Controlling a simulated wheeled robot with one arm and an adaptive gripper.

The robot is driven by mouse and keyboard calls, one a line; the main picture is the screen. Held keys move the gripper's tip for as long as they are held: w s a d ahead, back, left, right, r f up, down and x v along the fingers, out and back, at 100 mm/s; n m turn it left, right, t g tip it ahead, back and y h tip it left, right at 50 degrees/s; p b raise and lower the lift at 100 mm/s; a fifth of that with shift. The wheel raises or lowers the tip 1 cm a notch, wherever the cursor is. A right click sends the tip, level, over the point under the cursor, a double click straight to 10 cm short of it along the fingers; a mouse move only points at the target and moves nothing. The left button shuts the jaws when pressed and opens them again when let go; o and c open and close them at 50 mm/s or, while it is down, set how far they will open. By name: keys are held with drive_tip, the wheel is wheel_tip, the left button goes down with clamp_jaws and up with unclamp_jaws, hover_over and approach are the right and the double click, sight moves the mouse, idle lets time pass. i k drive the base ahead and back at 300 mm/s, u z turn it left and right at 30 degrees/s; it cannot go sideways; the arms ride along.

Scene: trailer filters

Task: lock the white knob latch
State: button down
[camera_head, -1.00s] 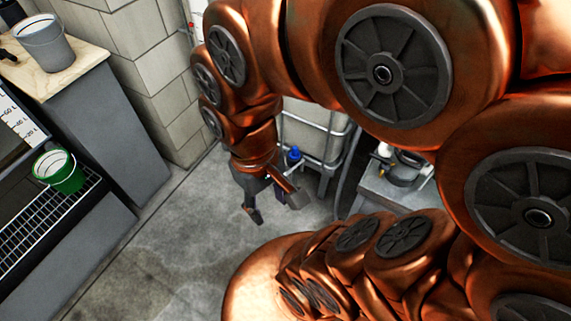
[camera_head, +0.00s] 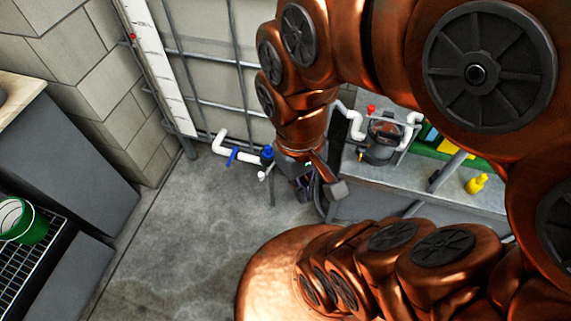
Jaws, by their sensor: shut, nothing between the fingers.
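My gripper (camera_head: 318,188) hangs at the end of my copper arm, low near the front edge of a grey bench. It looks shut and empty, though its fingers are partly hard to make out against the dark background. A small white knob-like part (camera_head: 262,174) shows just left of my gripper, below a blue cap (camera_head: 267,152). I cannot tell for sure that it is the white knob latch, or whether it is locked. My gripper appears apart from it.
A white pipe with a blue handle (camera_head: 233,155) runs in front of a caged white tank (camera_head: 205,70). The grey bench (camera_head: 375,190) carries a pump (camera_head: 382,140) and a yellow bottle (camera_head: 477,184). The floor between is clear.

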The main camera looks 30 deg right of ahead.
sight(262, 176)
drive_tip(key=k, duration=0.9)
drive_tip(key=u, duration=0.9)
drive_tip(key=i, duration=0.5)
drive_tip(key=z, duration=0.05)
